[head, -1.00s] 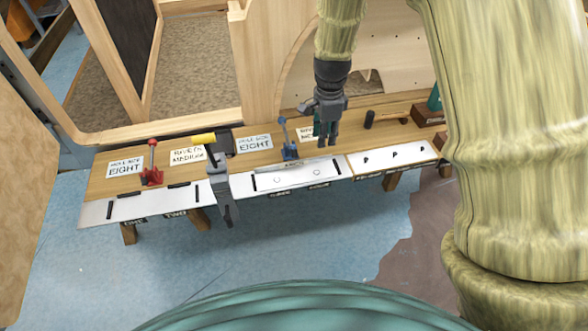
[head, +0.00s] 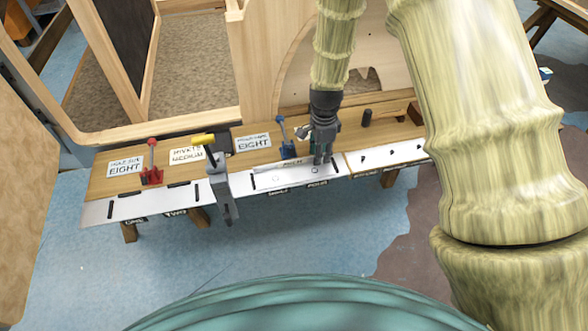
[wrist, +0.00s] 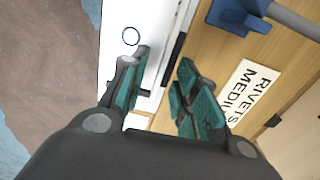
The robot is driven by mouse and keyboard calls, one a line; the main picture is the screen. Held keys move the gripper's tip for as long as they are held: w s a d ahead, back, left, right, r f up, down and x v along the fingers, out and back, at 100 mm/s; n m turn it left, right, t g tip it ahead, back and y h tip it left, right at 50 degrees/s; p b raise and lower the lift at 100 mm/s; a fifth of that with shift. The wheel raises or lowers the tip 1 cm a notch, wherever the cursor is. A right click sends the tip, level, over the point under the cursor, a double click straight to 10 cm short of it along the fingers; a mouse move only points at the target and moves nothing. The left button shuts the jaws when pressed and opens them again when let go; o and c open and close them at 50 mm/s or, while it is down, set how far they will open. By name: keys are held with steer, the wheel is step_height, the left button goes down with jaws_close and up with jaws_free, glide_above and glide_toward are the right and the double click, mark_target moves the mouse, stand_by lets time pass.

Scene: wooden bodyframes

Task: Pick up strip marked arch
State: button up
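In the wrist view part of a white plate (wrist: 116,62) with a round mark shows at the left; I cannot read any arch marking there. My gripper (head: 321,161) is over the right part of the strip in the head view. In the wrist view my gripper (wrist: 165,66) is open, its green-padded fingers apart on either side of the plate's edge and a black bar. Nothing is held.
A blue clamp (head: 287,142) stands just left of my gripper, and a grey clamp with a yellow handle (head: 218,170) farther left. A red clamp (head: 151,168) and paper cards lie on the bench (head: 99,186). A rivets card (wrist: 246,92) is near the fingers.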

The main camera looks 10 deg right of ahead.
steer(key=shift+f, duration=0.1)
jaws_close()
stand_by(0.4)
